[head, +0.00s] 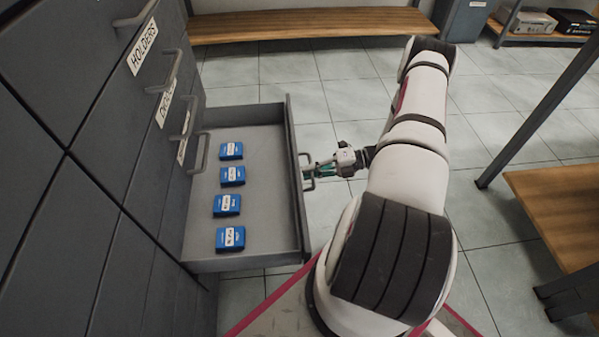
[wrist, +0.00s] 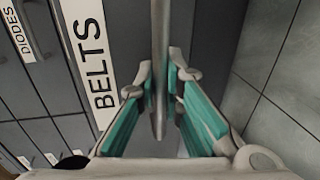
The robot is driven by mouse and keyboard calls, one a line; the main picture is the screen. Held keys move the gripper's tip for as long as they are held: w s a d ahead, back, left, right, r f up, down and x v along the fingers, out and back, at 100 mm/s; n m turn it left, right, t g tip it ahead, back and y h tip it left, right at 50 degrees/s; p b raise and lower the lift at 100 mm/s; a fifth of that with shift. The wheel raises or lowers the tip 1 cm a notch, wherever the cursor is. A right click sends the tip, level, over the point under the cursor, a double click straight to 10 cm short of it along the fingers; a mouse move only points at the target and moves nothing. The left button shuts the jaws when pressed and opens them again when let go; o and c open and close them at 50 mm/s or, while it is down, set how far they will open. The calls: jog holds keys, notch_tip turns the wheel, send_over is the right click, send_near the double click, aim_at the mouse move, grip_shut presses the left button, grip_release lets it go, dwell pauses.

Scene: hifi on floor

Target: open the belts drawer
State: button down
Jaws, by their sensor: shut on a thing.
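The belts drawer (head: 267,185) is pulled well out of the grey cabinet in the head view. Its inside shows, with several blue boxes in a row on its floor. The white BELTS label (wrist: 98,68) is on its front in the wrist view, left of the handle. My gripper (head: 310,172) is at the outer side of the drawer front. In the wrist view, my gripper's teal-padded fingers (wrist: 160,85) are on both sides of the grey bar handle (wrist: 159,40), shut on it. In the head view the handle (head: 304,158) is partly hidden by the fingers.
Closed drawers with handles, one labelled HOLDERS (head: 143,46), rise above the open drawer. A wooden bench (head: 300,23) stands at the back. A wooden-topped table (head: 560,205) is at the right. Tiled floor (head: 345,98) is clear beyond the drawer.

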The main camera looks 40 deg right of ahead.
jog(key=shift+s+d, duration=0.1)
jog(key=shift+d, duration=0.2)
jog(key=c, duration=1.7)
grip_release()
jog(key=v, duration=1.2)
